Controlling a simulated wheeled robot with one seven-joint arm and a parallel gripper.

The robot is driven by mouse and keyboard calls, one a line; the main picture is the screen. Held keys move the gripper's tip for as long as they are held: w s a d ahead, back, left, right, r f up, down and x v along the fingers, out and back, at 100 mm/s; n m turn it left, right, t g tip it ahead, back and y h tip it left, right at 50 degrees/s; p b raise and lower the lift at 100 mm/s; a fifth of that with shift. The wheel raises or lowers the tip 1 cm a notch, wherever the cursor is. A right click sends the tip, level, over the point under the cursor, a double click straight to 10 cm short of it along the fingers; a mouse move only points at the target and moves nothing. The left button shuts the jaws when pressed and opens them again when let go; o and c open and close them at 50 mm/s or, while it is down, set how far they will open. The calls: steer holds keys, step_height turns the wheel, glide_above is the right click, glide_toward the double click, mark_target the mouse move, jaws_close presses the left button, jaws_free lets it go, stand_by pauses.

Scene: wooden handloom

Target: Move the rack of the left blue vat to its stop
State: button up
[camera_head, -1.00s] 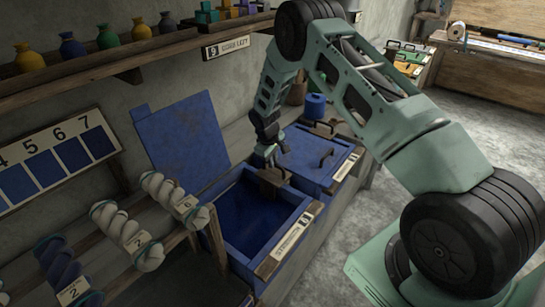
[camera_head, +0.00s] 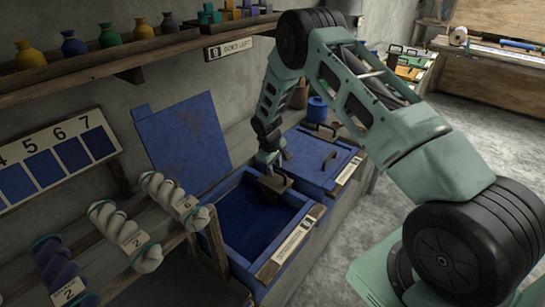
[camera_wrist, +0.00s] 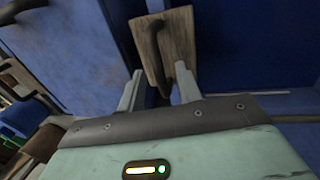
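The left blue vat (camera_head: 235,262) is open, with its blue lid (camera_head: 184,143) raised against the wall. Its inside is dark blue. The rack (camera_head: 276,186), a small wooden piece with a dark handle, is at the vat's far right end, by the neighbouring vat. In the wrist view the rack (camera_wrist: 152,52) is a wooden board just beyond my fingertips. My gripper (camera_head: 268,160) points down at the rack.
A second blue vat (camera_head: 318,158) with a closed lid stands right behind the open one. Yarn skeins (camera_head: 168,197) hang on wooden bars at the left. A shelf (camera_head: 110,66) with coloured bottles runs along the wall above. The floor at right is clear.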

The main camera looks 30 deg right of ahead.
steer(key=s+a+r+b, duration=0.1)
steer(key=a+r+b, duration=0.1)
steer(key=r, duration=1.4)
steer(key=shift+a+r+b, duration=0.3)
steer(key=shift+a+b, duration=0.1)
steer(key=shift+a, duration=0.2)
steer(key=shift+s, duration=0.1)
steer(key=s+a+r+n+y, duration=0.1)
steer(key=s+a+r, duration=0.3)
steer(key=s+a, duration=0.5)
steer(key=s+a+r+n+y, duration=0.1)
steer(key=s+a+r, duration=0.2)
steer(key=s+a, duration=0.5)
steer(key=s+a+n, duration=0.1)
steer(key=s+a, duration=0.3)
steer(key=s, duration=0.7)
steer(key=s+a+r, duration=0.1)
steer(key=s+a, duration=0.2)
steer(key=s, duration=0.8)
steer(key=shift+a+r+n+g+y, duration=0.25)
steer(key=shift+a+n+g+y, duration=0.05)
steer(key=shift+a+n+g, duration=0.1)
steer(key=shift+a, duration=0.1)
